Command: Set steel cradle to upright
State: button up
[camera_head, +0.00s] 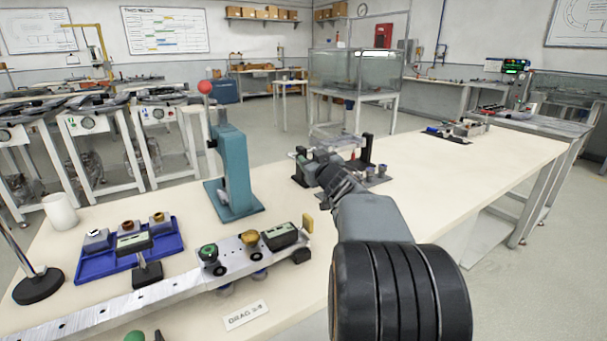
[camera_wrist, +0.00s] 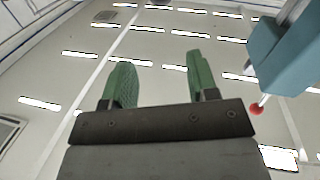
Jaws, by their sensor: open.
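My gripper (camera_wrist: 158,62) is open in the wrist view, its two green fingers apart with nothing between them. Only ceiling lies behind the fingers, so they point upward. In the head view my gripper (camera_head: 312,163) is at the bench middle, right of the teal press (camera_head: 233,165), partly hidden by my own arm. No part is clearly recognisable as the steel cradle. A grey plate with small pegs and a black upright (camera_head: 367,150) stands just behind my wrist, partly covered. A small metal fixture (camera_head: 467,128) stands farther back right; I cannot tell whether either is the cradle.
The teal press with a red ball lever also shows in the wrist view (camera_wrist: 288,55), close on the right. A blue tray (camera_head: 113,270) holds small parts. The bench's right side is mostly clear.

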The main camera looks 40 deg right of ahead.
jog(key=shift+w+d+f+b, duration=0.3)
jog(key=shift+w+f+b, duration=0.35)
jog(key=shift+w, duration=0.55)
jog(key=shift+w+d+f+b, duration=0.35)
jog(key=shift+w+f, duration=0.55)
jog(key=shift+w, duration=0.35)
jog(key=shift+w+d+f+b, duration=0.3)
jog(key=shift+w+f+b, duration=0.35)
jog(key=shift+w, duration=0.55)
jog(key=shift+f, duration=0.1)
grip_shut()
